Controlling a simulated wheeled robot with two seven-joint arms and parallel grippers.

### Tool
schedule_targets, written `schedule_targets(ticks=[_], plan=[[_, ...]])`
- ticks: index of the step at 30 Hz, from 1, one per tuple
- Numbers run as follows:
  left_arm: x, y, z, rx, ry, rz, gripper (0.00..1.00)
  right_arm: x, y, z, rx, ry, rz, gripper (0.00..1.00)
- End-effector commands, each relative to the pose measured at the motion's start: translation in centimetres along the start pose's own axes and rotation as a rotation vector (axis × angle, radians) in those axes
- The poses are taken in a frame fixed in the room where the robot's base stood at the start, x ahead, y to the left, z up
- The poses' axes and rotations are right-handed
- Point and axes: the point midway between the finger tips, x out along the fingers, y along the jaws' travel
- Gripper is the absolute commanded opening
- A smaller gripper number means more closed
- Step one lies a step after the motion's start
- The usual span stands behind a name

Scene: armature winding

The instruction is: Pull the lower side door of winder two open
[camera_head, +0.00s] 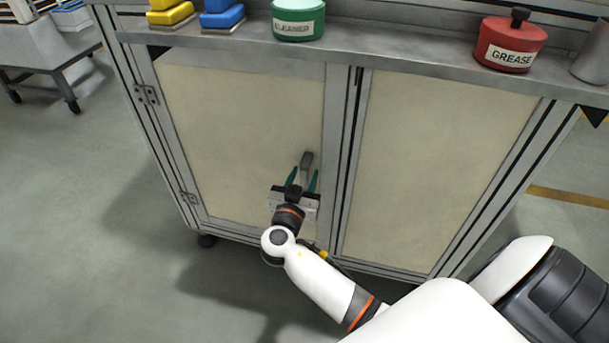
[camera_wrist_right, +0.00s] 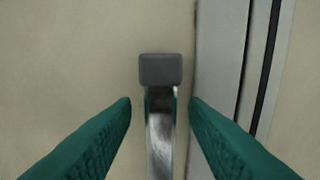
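The lower left door (camera_head: 235,110) of the cabinet is a cream panel in a grey metal frame, with hinges on its left edge. It looks shut. Its grey handle (camera_head: 307,158) is near the door's right edge, low down. My right gripper (camera_head: 306,174) is at the handle, its two teal fingers apart. In the right wrist view, the handle (camera_wrist_right: 160,70) has a dark grey end and a shiny metal bar. It stands between the open fingertips of the gripper (camera_wrist_right: 160,103), with a gap on both sides. My left gripper is not in view.
A second cream door (camera_head: 435,160) lies to the right, past a metal post. The ledge (camera_head: 390,57) above carries a green cleaner tin (camera_head: 298,20), a red grease tin (camera_head: 510,45) and yellow and blue blocks. The floor (camera_head: 100,230) at left is clear.

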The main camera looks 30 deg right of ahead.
Motion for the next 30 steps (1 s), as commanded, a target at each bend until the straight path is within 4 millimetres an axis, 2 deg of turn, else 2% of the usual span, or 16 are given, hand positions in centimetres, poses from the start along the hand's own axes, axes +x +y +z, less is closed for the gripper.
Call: schedule_targets(ticks=[4, 12, 20, 30], plan=[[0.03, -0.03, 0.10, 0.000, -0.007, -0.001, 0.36, 0.91, -0.04, 0.00, -0.001, -0.001, -0.001, 0.40], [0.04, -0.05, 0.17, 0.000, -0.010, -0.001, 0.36, 1.03, -0.04, -0.02, 0.000, 0.000, -0.001, 0.40], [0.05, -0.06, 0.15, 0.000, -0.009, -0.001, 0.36, 1.00, -0.03, -0.03, -0.001, 0.001, -0.001, 0.00], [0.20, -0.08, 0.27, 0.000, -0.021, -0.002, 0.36, 0.97, -0.03, -0.11, 0.000, 0.001, -0.005, 0.00]])
